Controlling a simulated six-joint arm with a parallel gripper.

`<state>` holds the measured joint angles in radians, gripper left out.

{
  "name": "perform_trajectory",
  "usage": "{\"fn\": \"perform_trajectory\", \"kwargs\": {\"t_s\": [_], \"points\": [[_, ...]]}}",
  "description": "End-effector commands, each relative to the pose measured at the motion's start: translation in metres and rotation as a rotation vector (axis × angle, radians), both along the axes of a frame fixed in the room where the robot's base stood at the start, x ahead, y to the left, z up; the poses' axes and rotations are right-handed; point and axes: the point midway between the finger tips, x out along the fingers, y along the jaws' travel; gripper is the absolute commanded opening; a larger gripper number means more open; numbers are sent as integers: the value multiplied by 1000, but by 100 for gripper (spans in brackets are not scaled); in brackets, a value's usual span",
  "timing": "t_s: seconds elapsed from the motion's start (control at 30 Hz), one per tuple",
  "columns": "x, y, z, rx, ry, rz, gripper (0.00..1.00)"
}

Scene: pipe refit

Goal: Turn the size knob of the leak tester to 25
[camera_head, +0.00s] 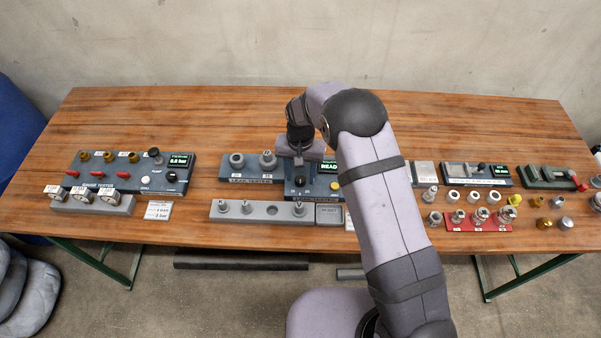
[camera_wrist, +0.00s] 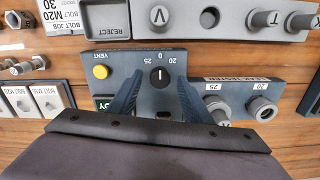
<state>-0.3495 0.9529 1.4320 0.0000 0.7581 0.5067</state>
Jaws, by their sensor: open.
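The leak tester (camera_head: 238,174) is a dark blue-grey unit in the middle of the bench. In the wrist view its round black size knob (camera_wrist: 160,77) has a white pointer line. The marks 25 and 20 show beside the knob, upside down; the pointer stands upright in the picture, roughly between them, and I cannot tell its exact setting. My gripper (camera_wrist: 160,86) is open, with one finger on each side of the knob; contact cannot be told. In the head view my gripper (camera_head: 299,168) is above the tester's front panel.
A yellow vent button (camera_wrist: 101,72) sits left of the knob in the wrist view. Ports labelled 25 (camera_wrist: 219,112) and 20 (camera_wrist: 262,108) stand to the right. A grey rack (camera_head: 262,210) with several fittings and a reject tray (camera_head: 329,214) lie in front of the tester.

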Motion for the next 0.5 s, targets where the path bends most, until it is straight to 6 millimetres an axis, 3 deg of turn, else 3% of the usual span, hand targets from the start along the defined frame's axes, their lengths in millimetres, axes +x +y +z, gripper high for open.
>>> {"fn": "perform_trajectory", "kwargs": {"t_s": [0.4, 0.43, 0.5], "points": [[0, 0, -8, 1, -2, 0, 45], [0, 0, -8, 1, -2, 0, 43], [0, 0, -8, 1, -1, 0, 26]]}}
